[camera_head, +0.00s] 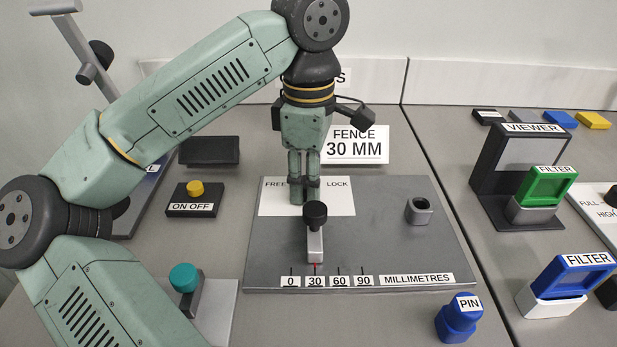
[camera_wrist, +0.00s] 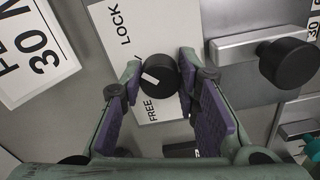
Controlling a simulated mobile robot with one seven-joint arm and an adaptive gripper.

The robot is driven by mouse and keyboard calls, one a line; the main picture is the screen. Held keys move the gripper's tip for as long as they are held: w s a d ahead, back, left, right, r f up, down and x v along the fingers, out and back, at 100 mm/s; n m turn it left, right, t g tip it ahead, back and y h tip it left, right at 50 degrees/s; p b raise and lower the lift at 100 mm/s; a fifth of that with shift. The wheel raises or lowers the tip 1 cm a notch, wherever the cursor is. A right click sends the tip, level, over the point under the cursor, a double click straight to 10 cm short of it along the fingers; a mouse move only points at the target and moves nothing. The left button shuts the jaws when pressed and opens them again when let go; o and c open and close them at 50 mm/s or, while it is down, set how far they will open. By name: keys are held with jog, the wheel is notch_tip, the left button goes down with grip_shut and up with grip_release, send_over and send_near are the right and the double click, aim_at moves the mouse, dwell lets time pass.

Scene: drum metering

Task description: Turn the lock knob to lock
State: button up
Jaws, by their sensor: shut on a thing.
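The lock knob (camera_wrist: 163,72) is a round black knob with a white mark, seen in the wrist view on a white plate lettered FREE and LOCK (camera_wrist: 160,25). The mark lies on the knob's left side there, between the two words. My gripper (camera_wrist: 160,70) has one fingertip on each side of the knob and is shut on it. In the head view my gripper (camera_head: 305,198) points straight down at the white plate (camera_head: 338,205), and its fingers hide the knob.
The fence slider's black knob (camera_head: 315,213) stands close in front of my fingers, its pointer at 30. A grey socket (camera_head: 418,210) is to the right on the metal base (camera_head: 385,245). A blue PIN (camera_head: 460,318) stands in front. The FENCE 30 MM sign (camera_head: 356,145) is behind.

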jog(key=o, duration=1.2)
jog(key=shift+c, duration=0.2)
notch_tip(320, 180, up, 12)
